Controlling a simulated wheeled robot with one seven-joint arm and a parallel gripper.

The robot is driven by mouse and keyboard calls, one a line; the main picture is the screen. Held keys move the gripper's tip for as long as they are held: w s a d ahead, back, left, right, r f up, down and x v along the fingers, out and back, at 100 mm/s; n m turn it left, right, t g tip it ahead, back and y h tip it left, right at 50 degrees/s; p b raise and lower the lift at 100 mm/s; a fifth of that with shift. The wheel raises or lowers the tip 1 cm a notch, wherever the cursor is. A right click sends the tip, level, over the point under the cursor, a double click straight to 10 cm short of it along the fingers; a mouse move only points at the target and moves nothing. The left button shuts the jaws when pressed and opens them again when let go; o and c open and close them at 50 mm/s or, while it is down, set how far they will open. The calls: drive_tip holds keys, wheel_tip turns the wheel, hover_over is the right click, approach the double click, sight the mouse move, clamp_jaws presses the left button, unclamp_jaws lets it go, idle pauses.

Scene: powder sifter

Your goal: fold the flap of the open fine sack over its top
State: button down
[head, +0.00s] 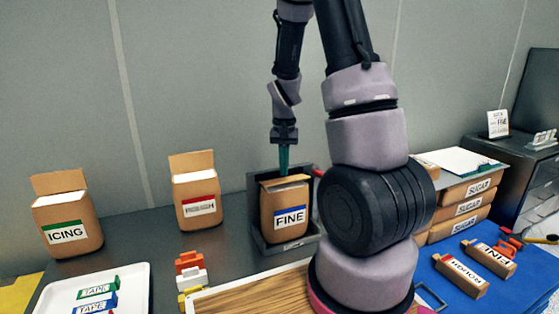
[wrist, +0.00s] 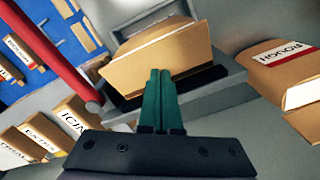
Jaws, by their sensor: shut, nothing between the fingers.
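The fine sack (head: 289,212) is tan with a blue FINE label and stands upright in a grey holder (head: 256,215). Its tan flap (head: 286,181) is low across the top, not standing up like those of the other sacks. In the wrist view the flap (wrist: 155,58) is a broad tilted panel just beyond the fingertips. My gripper (head: 284,160) points down over the sack's top, its green fingers (wrist: 160,98) shut together and empty. The fingertips are at or close to the flap; I cannot tell whether they touch it. The sack's front is hidden in the wrist view.
A red-labelled sack (head: 196,200) and an ICING sack (head: 68,222) stand to the left with flaps up. Coloured clips (head: 190,270), a white tray (head: 95,290) and a wooden board (head: 260,292) lie in front. Sugar packs (head: 466,207) are stacked right.

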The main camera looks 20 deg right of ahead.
sight(284, 179)
drive_tip(key=shift+s, duration=1)
drive_tip(key=shift+r, duration=0.15)
drive_tip(key=shift+w+r, duration=0.5)
drive_tip(key=shift+r, duration=0.2)
drive_tip(key=shift+w+r, duration=0.5)
drive_tip(key=shift+r, duration=0.2)
drive_tip(key=shift+f, duration=2.45)
wheel_tip(284, 179, up, 9)
drive_tip(key=shift+r, duration=0.1)
